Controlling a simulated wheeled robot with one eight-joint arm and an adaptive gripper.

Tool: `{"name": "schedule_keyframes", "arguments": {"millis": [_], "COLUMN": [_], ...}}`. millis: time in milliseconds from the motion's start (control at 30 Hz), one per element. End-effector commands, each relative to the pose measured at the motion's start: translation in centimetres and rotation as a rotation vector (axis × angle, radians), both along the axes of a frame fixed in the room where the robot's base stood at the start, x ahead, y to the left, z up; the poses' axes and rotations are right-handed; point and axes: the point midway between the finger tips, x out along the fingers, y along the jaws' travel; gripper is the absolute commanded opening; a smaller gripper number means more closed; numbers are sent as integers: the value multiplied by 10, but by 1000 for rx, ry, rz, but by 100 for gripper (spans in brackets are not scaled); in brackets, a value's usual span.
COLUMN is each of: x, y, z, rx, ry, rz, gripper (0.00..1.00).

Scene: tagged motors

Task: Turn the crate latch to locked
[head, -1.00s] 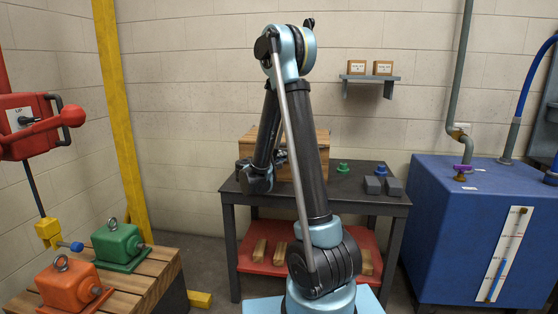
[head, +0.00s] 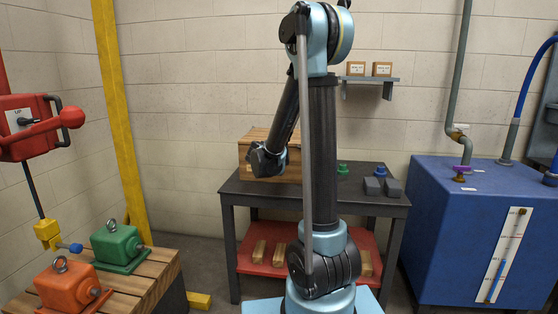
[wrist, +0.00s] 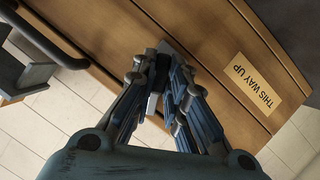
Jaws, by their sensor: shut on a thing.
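The wooden crate (head: 293,168) stands on the dark workbench, partly covered by my arm. In the wrist view, its plank face (wrist: 215,55) fills the upper part, with a "THIS WAY UP" label (wrist: 257,83) turned in the picture. The grey metal latch (wrist: 153,103) shows at the crate face, mostly covered by my fingers. My gripper (wrist: 160,85) is shut on the latch, fingertips close to the planks. In the head view my wrist is at the crate's front, and the fingers cannot be made out. The latch's angle and any lock marking cannot be read.
The workbench (head: 325,190) also holds a green knob-like part (head: 343,169) and grey blocks (head: 372,186) right of the crate. A blue tank (head: 450,235) stands at the right. Green (head: 117,245) and orange (head: 68,286) motors sit on a pallet at the left.

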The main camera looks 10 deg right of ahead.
Motion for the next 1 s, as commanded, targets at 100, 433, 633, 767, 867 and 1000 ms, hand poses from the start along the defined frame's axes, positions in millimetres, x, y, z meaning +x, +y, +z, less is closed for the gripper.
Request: {"name": "schedule_keyframes", "arguments": {"millis": [100,433,633,767,867,1000], "x": [-1,-1,-1,-1,-1,0], "y": [-2,-3,-4,-4,-4,-4], "z": [0,1,1,1,1,1], "rx": [103,342,433,466,480,488], "ry": [-32,-110,-140,-150,-156,-159], "rz": [-1,0,-1,0,1,2], "gripper": [0,0,0,0,0,0]}}
